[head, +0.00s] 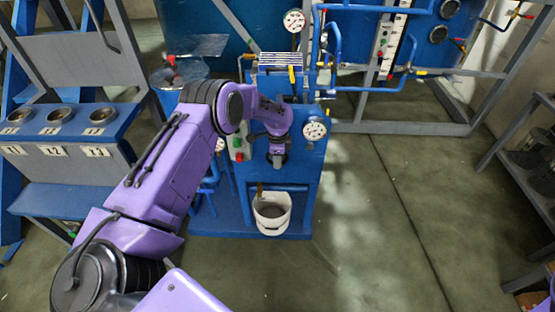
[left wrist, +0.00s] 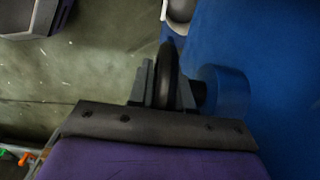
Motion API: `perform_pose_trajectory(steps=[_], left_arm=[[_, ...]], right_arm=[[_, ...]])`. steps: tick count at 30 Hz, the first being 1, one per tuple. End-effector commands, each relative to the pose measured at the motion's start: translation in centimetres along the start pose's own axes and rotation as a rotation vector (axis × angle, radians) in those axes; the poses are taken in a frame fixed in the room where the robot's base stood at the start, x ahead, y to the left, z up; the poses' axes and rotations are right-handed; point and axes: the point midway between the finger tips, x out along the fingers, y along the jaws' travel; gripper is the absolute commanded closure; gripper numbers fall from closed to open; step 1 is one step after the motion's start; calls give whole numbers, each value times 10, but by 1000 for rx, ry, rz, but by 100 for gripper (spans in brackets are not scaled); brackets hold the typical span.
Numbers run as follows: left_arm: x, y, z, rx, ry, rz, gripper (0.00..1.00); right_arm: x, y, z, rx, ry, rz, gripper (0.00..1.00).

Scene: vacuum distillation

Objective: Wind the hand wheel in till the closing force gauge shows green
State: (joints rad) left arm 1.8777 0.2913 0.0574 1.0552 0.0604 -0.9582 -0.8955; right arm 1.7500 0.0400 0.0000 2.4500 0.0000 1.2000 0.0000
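My left arm reaches to the front of a blue machine (head: 303,170). My left gripper (head: 277,158) points at its panel. In the left wrist view the gripper (left wrist: 166,92) has its two fingers on either side of the rim of a dark hand wheel (left wrist: 168,66), seen edge-on, and looks shut on it. A blue round hub (left wrist: 226,92) sits right beside it. In the head view the gripper hides the wheel. A white round gauge (head: 315,130) is on the panel just right of the gripper; its needle and colours are too small to read. My right gripper is out of view.
A white bucket (head: 272,212) stands on the machine's base below the gripper. Another gauge (head: 294,20) is higher up among blue pipes. Green and red buttons (head: 238,148) are left of the gripper.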

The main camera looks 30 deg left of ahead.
Motion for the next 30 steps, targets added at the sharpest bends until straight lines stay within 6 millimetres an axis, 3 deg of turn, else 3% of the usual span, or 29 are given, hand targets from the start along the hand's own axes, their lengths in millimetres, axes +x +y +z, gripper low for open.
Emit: perform_pose_trajectory(steps=[6, 15, 23, 24, 25, 30], left_arm=[[1, 0, 0, 2, -11, 0, 100], [2, 0, 2, 3, -242, -1, 100], [0, 0, 2, -1, -246, -1, 100], [0, 0, 2, -1, -246, 0, 71], [0, 0, 2, -1, -245, 0, 61], [0, 0, 2, -1, -245, 0, 60]], right_arm=[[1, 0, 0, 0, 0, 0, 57], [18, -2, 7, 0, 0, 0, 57], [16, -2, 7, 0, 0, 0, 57], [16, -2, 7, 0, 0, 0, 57], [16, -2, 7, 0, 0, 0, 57], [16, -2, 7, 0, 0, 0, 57]])
